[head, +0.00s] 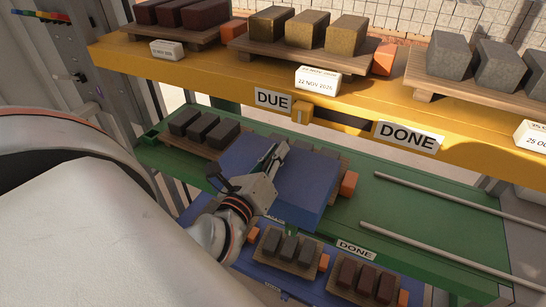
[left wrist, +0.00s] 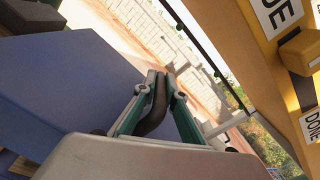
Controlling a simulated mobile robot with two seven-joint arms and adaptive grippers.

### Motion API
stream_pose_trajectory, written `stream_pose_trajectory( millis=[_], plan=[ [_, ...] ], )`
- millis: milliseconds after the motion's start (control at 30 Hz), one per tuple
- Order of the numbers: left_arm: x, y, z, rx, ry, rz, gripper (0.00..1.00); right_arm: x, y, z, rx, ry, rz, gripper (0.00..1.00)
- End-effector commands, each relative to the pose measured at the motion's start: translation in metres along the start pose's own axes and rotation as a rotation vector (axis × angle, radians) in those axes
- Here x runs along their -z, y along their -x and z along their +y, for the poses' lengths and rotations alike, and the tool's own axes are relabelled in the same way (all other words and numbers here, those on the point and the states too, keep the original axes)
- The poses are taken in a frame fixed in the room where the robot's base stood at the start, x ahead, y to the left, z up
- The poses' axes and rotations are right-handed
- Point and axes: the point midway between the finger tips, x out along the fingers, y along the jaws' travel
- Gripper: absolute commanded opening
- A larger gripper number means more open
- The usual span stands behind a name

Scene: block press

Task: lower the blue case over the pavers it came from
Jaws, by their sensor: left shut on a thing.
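The blue case (head: 308,185) is in the middle of the head view, at the green shelf, and fills the left of the left wrist view (left wrist: 65,85). A wooden pallet (head: 342,162) with an orange block (head: 348,184) shows behind and right of the case. The case hides most of that pallet and any pavers there; I cannot tell whether it touches the pallet. My right gripper is not in view.
Dark pavers (head: 204,128) stand on a pallet left of the case. The yellow shelf (head: 235,73) above holds more pallets and date blocks. Two rails (head: 440,190) lie on the green shelf (head: 385,205) at right. Below, a blue shelf (head: 270,273) holds small paver pallets.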

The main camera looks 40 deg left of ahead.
Motion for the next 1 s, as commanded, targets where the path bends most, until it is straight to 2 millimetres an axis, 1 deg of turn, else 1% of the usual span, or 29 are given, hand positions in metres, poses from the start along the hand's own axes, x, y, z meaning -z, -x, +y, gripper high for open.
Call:
stream_pose_trajectory(
  millis=[267,633,1000],
  plan=[
    [-0.002,-0.021,-0.002,0.003,-0.001,-0.005,0.0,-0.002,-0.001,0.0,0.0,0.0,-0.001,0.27],
    [-0.003,-0.047,-0.003,0.003,-0.002,-0.004,0.0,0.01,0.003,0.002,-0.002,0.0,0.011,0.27],
    [-0.003,-0.074,-0.003,0.003,-0.001,-0.004,0.0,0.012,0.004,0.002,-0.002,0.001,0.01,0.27]
  ],
)
